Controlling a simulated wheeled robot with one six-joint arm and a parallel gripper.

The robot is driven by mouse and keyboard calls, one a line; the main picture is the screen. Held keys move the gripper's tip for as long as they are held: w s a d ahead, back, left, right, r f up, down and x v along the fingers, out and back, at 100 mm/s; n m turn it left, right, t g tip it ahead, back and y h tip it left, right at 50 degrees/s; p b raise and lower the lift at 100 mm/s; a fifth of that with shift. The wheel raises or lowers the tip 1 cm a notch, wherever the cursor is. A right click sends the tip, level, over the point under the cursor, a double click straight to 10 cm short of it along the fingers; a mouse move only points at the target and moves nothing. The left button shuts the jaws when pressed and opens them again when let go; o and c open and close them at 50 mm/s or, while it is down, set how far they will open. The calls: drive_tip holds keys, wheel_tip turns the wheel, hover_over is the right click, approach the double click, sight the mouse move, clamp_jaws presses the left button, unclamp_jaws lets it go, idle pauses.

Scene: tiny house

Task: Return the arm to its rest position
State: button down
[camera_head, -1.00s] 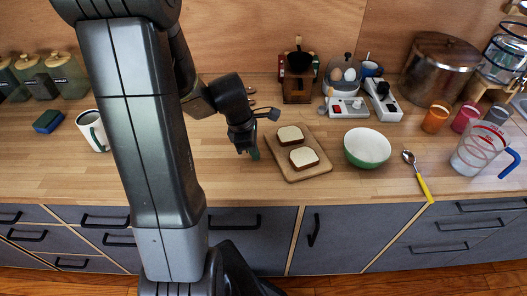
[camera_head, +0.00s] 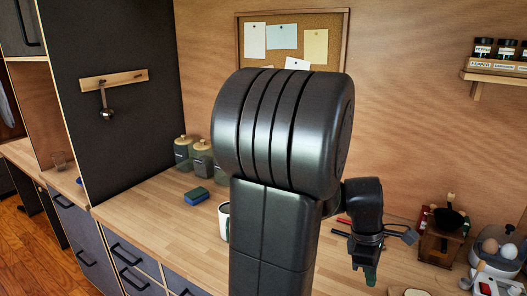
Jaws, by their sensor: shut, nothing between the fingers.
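My arm stands large in the middle of the view, with its dark elbow raised high and hiding part of the counter and wall. My gripper (camera_head: 366,272) hangs to the right of the raised arm, pointing down over the counter, with its dark green tip showing. It is shut and holds nothing that I can see. How far its tip is above the counter is hard to tell.
The wooden counter (camera_head: 145,212) holds jars (camera_head: 203,158), a blue-green sponge (camera_head: 196,196), and a white mug (camera_head: 224,220) partly behind my arm. A wooden grinder (camera_head: 440,238) and an egg cooker (camera_head: 497,260) stand right of my gripper. A corkboard (camera_head: 325,38) hangs behind.

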drive_tip(key=x, duration=0.9)
drive_tip(key=shift+s+f, duration=0.15)
drive_tip(key=shift+f, duration=0.1)
drive_tip(key=s+d, duration=0.2)
drive_tip(key=d, duration=0.1)
drive_tip(key=shift+s+d+f, duration=0.2)
drive_tip(key=shift+d+f, duration=0.05)
drive_tip(key=shift+d, duration=0.05)
drive_tip(key=shift+w+a, duration=0.3)
drive_tip(key=shift+a, duration=0.1)
drive_tip(key=shift+s+d, duration=0.1)
drive_tip(key=shift+d, duration=0.05)
